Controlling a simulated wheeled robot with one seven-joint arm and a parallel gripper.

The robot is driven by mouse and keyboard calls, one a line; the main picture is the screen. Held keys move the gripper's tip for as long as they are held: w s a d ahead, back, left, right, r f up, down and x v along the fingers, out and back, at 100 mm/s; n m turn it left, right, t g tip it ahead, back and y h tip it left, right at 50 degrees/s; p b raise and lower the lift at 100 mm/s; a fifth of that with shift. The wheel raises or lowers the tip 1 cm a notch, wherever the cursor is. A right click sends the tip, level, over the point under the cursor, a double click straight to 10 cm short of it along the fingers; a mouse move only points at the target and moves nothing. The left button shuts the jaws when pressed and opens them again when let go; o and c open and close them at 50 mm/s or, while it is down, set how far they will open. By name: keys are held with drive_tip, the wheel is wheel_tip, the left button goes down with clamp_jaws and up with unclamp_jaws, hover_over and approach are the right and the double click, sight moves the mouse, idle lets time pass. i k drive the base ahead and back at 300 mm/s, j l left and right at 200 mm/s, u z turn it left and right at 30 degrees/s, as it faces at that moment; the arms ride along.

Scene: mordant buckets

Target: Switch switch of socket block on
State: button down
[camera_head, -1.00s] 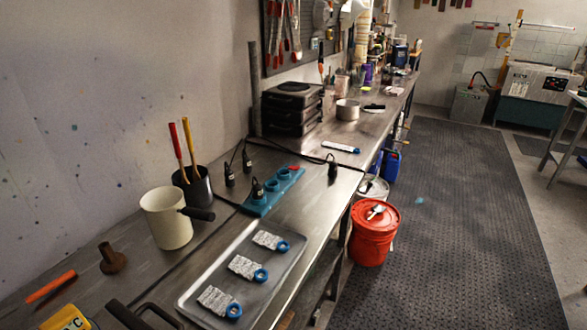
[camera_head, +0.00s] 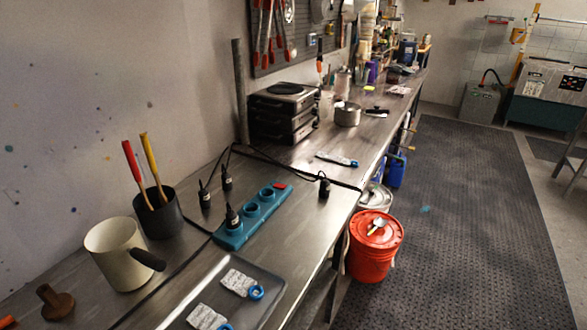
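A teal socket block (camera_head: 252,213) lies on the metal workbench, beyond the tray and to the right of the black cup. Its red switch (camera_head: 279,186) is at the far end of the block. Its on or off position is too small to tell. A black plug (camera_head: 232,218) sits in the near socket, and the other visible sockets look empty. My gripper does not show in the head view.
Black plugs (camera_head: 205,196) with cords stand left of the block, and another plug (camera_head: 324,187) is to its right. A cream jug (camera_head: 113,258), a black cup (camera_head: 157,214) and a metal tray (camera_head: 262,277) are nearer. A red bucket (camera_head: 372,262) stands on the floor beside the bench.

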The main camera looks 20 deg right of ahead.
sight(279, 186)
drive_tip(key=i+l, duration=0.2)
drive_tip(key=l, duration=0.15)
drive_tip(key=i+l+u, duration=0.1)
drive_tip(key=i+l, duration=0.35)
drive_tip(key=l, duration=0.25)
drive_tip(key=i+l+u, duration=0.1)
drive_tip(key=l, duration=0.25)
drive_tip(key=i+l, duration=0.5)
drive_tip(key=l, duration=0.25)
drive_tip(key=u, duration=0.05)
